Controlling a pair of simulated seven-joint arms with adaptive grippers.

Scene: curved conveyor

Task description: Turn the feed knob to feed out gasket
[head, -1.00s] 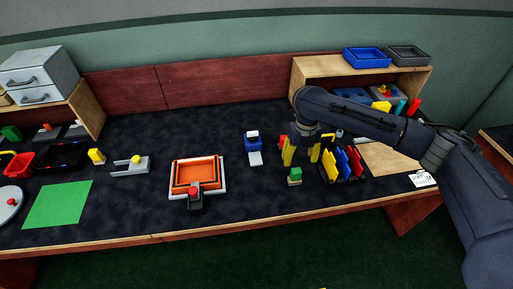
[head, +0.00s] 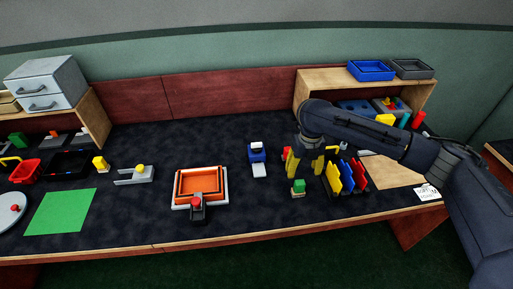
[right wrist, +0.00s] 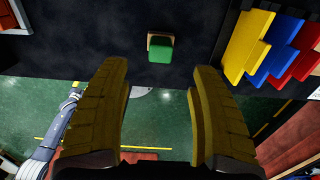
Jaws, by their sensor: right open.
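My right gripper (head: 304,166) is open and empty above the right half of the dark table, pointing down. Its two yellow fingers frame the right wrist view (right wrist: 160,85). A green block on a light base (head: 298,188) stands just in front of it; it also shows in the right wrist view (right wrist: 160,48), beyond the fingertips and apart from them. I cannot tell for sure which part is the feed knob, and no gasket is clearly recognisable. My left gripper is not in view.
A rack of yellow, blue and red plates (head: 346,176) stands close right of the gripper. An orange tray (head: 201,186) with a red-topped dark part is left of centre. A grey bracket with a yellow knob (head: 136,174) lies further left. Table between them is clear.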

